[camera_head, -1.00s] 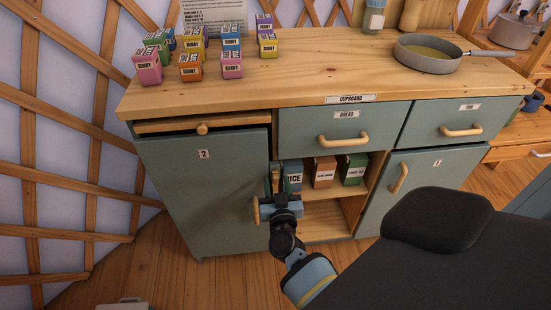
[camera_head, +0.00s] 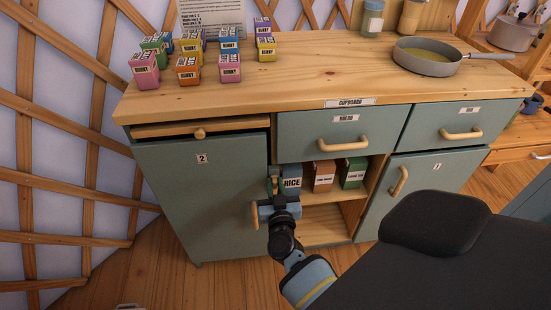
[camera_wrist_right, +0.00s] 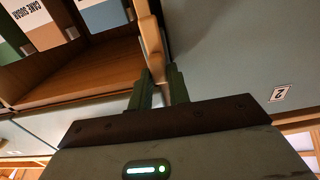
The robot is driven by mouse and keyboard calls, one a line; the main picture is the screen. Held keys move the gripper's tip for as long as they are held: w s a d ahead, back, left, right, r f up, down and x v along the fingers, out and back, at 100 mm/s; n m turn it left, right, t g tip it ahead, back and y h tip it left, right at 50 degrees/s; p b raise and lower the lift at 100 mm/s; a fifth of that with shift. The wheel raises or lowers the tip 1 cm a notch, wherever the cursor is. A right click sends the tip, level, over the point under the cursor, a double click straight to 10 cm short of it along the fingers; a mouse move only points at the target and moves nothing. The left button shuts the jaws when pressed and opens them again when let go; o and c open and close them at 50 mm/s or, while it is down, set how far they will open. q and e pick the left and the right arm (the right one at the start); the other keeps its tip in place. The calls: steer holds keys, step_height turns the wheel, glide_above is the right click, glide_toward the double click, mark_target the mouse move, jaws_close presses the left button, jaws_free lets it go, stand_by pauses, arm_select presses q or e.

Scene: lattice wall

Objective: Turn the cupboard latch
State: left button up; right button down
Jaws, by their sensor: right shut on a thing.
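The cupboard latch (camera_wrist_right: 152,45) is a light wooden bar, upright beside the edge of the left door (camera_head: 200,215), which bears a "2". The door's wooden handle (camera_head: 255,215) stands just left of the gripper in the head view. My left gripper is not in view.
An open shelf right of the door holds a RICE box (camera_head: 291,180) and other cartons (camera_head: 323,176). The drawer handle (camera_head: 343,143) juts out above. A pan (camera_head: 428,58) and several small boxes (camera_head: 187,70) stand on the worktop (camera_head: 310,75). My own arm covers the lower right.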

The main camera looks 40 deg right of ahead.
steer(key=m, duration=0.3)
steer(key=shift+d+m+p, duration=0.1)
steer(key=shift+m+p, duration=0.2)
steer(key=m, duration=0.3)
steer(key=shift+s+d+f+m, duration=0.1)
steer(key=shift+s+d+m, duration=0.05)
steer(key=shift+m, duration=0.15)
steer(key=shift+d+f+m+b, duration=0.1)
steer(key=shift+m+b, duration=0.3)
steer(key=shift+m, duration=1.35)
steer(key=shift+a+f+m+b, duration=0.15)
steer(key=shift+m+b, duration=0.2)
steer(key=shift+m, duration=1.45)
steer(key=shift+d+f+m+b, duration=0.15)
steer(key=shift+m+b, duration=0.25)
steer(key=shift+m, duration=1.35)
steer(key=shift+r, duration=0.1)
steer(key=c, duration=1.3)
jaws_free()
